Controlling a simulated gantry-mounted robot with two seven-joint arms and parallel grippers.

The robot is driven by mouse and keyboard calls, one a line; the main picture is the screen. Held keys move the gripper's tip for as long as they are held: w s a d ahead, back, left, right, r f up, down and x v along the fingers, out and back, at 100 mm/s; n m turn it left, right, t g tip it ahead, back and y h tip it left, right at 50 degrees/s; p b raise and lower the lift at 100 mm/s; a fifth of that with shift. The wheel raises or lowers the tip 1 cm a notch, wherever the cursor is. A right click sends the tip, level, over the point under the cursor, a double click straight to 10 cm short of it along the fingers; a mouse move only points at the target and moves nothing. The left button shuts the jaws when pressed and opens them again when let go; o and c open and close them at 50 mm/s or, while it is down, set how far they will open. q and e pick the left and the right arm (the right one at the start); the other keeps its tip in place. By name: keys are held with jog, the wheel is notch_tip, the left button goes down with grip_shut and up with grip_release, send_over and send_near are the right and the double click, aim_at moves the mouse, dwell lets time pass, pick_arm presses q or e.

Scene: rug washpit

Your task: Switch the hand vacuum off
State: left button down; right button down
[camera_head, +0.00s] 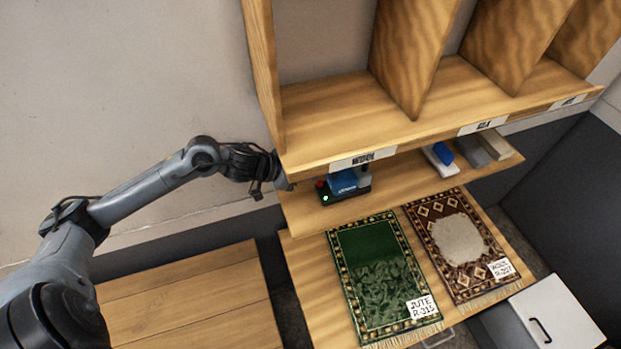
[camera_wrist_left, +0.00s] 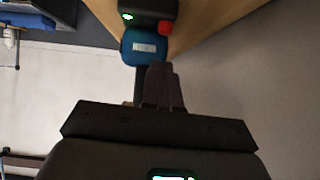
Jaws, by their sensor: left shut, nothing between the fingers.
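The hand vacuum (camera_head: 345,181), blue and black, lies on the middle wooden shelf, under the upper shelf's edge. A green light (camera_head: 325,198) glows on its dark end and a red button (camera_head: 320,184) sits beside it. In the left wrist view the blue body (camera_wrist_left: 143,46) with a pale label, the lit green light (camera_wrist_left: 127,16) and the red button (camera_wrist_left: 165,27) show at the top. My left gripper (camera_head: 285,183) is shut and empty, just left of the vacuum at the shelf's left end. Its closed fingers (camera_wrist_left: 160,82) point toward the vacuum; contact cannot be told. My right gripper is out of view.
The upper shelf (camera_head: 335,112) with upright dividers overhangs the vacuum. Blue-and-white and grey blocks (camera_head: 473,151) stand farther right on the middle shelf. A green rug (camera_head: 372,262) and a brown rug (camera_head: 425,235) lie below. A wooden bench (camera_head: 185,295) stands lower left.

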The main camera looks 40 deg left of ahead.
aim_at(320, 184)
pick_arm(q)
jog(key=shift+w+d+f, duration=0.1)
jog(key=shift+w+f, duration=0.1)
jog(key=shift+f, duration=1.5)
